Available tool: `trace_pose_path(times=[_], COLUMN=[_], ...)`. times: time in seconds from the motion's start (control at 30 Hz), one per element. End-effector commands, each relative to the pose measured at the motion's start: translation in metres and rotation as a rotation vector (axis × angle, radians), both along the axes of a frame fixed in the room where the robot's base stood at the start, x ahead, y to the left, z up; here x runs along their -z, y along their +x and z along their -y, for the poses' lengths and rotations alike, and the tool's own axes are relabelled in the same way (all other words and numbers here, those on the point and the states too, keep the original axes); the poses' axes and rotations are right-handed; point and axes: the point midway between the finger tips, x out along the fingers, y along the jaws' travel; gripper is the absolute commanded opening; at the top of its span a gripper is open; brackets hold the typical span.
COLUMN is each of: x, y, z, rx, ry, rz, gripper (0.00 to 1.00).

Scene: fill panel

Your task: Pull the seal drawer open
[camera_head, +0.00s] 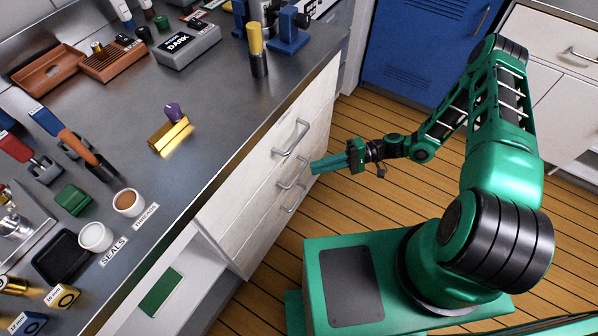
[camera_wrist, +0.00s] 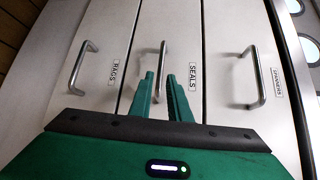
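The seal drawer, labelled SEALS (camera_wrist: 182,125), is the middle of three white drawer fronts in the wrist view, which sees them turned sideways. Its bar handle (camera_wrist: 163,60) lies in line with the gap between my fingertips. In the head view the drawer's handle (camera_head: 296,175) is the middle one on the cabinet front, and the drawer looks closed. My gripper (camera_head: 313,167) is at that handle; in the wrist view my gripper (camera_wrist: 160,76) has its green fingers apart, on either side of the handle's line. I cannot tell whether they touch it.
The RAGS drawer (camera_wrist: 100,55) and another labelled drawer (camera_wrist: 235,75) flank it, each with a similar handle. The grey counter (camera_head: 240,110) above carries tools and containers. A white compartment (camera_head: 195,275) holding a green item is at lower left. Wood floor (camera_head: 380,120) is clear.

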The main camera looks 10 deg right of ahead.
Motion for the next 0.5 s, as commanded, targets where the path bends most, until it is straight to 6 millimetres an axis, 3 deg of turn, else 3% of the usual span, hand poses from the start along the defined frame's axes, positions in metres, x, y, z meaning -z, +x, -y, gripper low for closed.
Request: trace_pose_path(times=[0.2, 0.5], x=[0.005, 0.01], y=[-0.006, -0.009], z=[-0.04, -0.068], rx=[-0.003, 0.0], ry=[0.001, -0.001], rz=[-0.003, -0.001], gripper=[0.17, 0.17])
